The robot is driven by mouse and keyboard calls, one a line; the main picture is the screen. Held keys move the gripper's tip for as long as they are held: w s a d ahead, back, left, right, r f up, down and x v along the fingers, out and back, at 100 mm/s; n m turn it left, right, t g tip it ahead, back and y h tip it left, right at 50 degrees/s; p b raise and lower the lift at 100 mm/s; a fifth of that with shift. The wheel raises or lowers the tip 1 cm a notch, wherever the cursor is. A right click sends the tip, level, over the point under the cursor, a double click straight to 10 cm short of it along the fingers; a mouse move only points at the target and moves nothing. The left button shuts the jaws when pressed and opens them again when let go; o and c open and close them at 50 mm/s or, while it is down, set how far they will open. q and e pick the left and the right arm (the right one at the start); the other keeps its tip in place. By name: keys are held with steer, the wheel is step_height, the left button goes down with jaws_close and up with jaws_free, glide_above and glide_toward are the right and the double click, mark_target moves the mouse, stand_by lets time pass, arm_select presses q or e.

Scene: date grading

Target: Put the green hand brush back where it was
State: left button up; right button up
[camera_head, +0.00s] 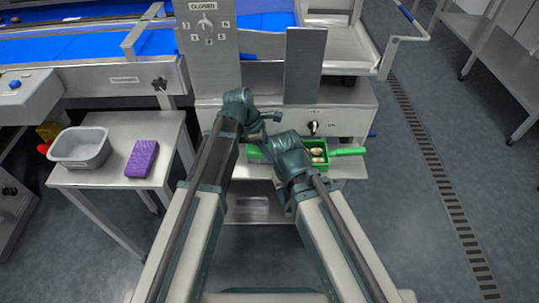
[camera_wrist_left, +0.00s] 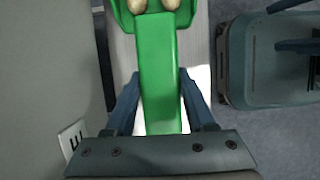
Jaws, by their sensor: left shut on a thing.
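A green tray-like piece (camera_head: 319,146) with pale brown pieces in it shows at the front of the steel machine, partly hidden behind my right wrist. A green handle (camera_head: 348,151) sticks out to its right. In the left wrist view a broad green handle (camera_wrist_left: 158,75) runs up to a green pan holding pale pieces. My left gripper (camera_wrist_left: 160,105) is shut on this broad handle, one finger at each side. No bristles show, so I cannot tell which green part is the hand brush. My right gripper (camera_head: 272,145) is near the left one; its jaws are hidden.
A steel side table (camera_head: 117,128) at left bears a grey tub (camera_head: 80,162) and a purple sponge-like block (camera_head: 142,158). The machine with a blue belt (camera_head: 80,47) stands behind.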

arm_select(q)
steer(key=shift+f, duration=0.1)
steer(key=shift+f, duration=0.1)
steer(key=o, duration=1.3)
steer(key=p+v, duration=1.1)
steer(key=v, duration=0.1)
steer(key=shift+s+m, duration=0.3)
steer(key=s+m+y, duration=0.2)
steer(key=s+m, duration=0.3)
steer(key=m, duration=0.2)
steer(key=s+a+f+m+y, duration=0.1)
steer(key=s+m, duration=0.4)
steer(key=m, duration=0.2)
steer(key=s+m+y, duration=0.2)
steer(key=s+m, duration=0.4)
steer(key=m, duration=0.1)
steer(key=shift+a+f+y, duration=0.15)
steer(key=shift+a+y, duration=0.15)
